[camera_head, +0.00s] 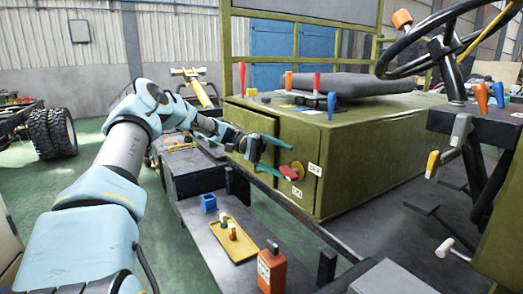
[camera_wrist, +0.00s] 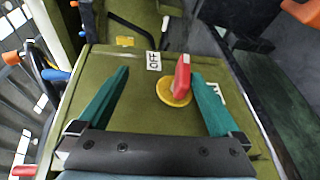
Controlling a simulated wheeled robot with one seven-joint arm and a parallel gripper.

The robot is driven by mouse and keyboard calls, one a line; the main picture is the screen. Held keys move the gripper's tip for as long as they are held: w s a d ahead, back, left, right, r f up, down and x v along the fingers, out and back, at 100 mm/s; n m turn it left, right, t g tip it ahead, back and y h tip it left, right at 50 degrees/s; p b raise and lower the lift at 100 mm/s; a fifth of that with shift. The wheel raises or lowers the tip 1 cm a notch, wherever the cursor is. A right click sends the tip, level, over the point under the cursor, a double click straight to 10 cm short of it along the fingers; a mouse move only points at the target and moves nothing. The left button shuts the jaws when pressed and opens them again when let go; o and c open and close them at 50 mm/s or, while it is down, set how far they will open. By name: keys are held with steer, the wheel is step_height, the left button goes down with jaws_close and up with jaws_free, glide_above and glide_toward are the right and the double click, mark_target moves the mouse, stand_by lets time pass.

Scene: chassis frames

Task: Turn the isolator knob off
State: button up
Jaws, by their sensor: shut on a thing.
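The isolator knob is a red handle (camera_wrist: 182,76) on a round yellow plate (camera_wrist: 170,95), set in a green panel. In the head view the knob (camera_head: 289,173) is on the front of the green cabinet (camera_head: 340,160). My gripper (camera_wrist: 160,73) has its two green fingers at the panel and is shut on the knob. The handle lies close along the right finger, and a gap shows towards the left finger. An OFF label (camera_wrist: 153,61) is left of the handle; another label (camera_wrist: 213,90) is partly hidden by the right finger. My gripper (camera_head: 272,157) also shows in the head view.
A shelf below the cabinet carries a yellow tray (camera_head: 235,252), a blue block (camera_head: 208,203) and an orange bottle (camera_head: 271,270). Red and blue levers (camera_head: 317,82) stand on the cabinet top. A steering wheel (camera_head: 430,40) is at the upper right.

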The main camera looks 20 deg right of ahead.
steer(key=shift+w+a+r, duration=0.3)
steer(key=shift+r, duration=0.2)
steer(key=shift+w+a+r, duration=0.25)
steer(key=shift+r, duration=0.25)
steer(key=shift+c, duration=0.4)
steer(key=f+v, duration=0.1)
steer(key=v, duration=0.8)
steer(key=shift+a+p, duration=0.3)
steer(key=shift+p, duration=0.1)
